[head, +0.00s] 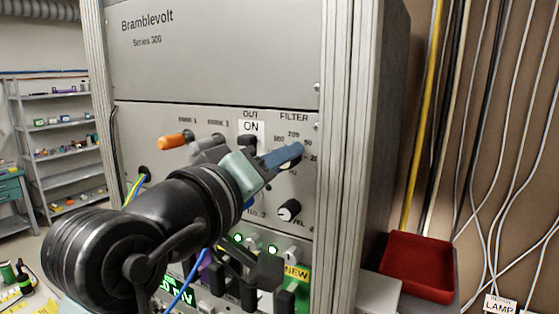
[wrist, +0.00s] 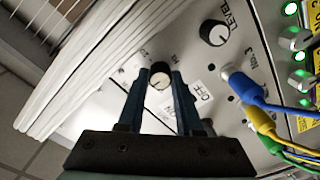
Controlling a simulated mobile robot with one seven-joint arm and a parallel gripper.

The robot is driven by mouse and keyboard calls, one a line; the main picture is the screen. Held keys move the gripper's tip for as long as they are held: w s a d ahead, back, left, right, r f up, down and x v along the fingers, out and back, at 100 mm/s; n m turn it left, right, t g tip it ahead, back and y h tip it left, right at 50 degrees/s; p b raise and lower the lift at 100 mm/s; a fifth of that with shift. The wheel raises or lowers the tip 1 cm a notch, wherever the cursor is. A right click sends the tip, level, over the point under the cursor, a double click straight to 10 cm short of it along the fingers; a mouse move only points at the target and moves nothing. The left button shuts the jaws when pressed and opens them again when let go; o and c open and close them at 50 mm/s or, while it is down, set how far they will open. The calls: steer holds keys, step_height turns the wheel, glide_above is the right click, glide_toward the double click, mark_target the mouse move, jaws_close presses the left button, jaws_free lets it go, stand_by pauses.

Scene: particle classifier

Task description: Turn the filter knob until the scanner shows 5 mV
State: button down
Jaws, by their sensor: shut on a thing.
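The filter knob (wrist: 160,82) is black with a pale face, on the grey panel under the FILTER label (head: 294,117). My gripper (wrist: 160,75) has its two blue fingers on either side of this knob and is shut on it. In the head view my gripper (head: 285,156) covers most of the knob and part of the scale around it. A display with green characters (head: 176,283) shows low on the rack behind my arm. It is partly hidden, and I cannot read its value for certain.
A second black knob (head: 289,210) sits below the filter knob. An orange-tipped handle (head: 175,141) sticks out at the left, and an ON label (head: 251,126) is above my gripper. Blue, yellow and green cables (wrist: 262,122) are plugged in nearby. A red tray (head: 418,266) stands at the right.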

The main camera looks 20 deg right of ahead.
steer(key=shift+m+b, duration=3.5)
steer(key=shift+m, duration=0.9)
steer(key=c, duration=0.6)
jaws_free()
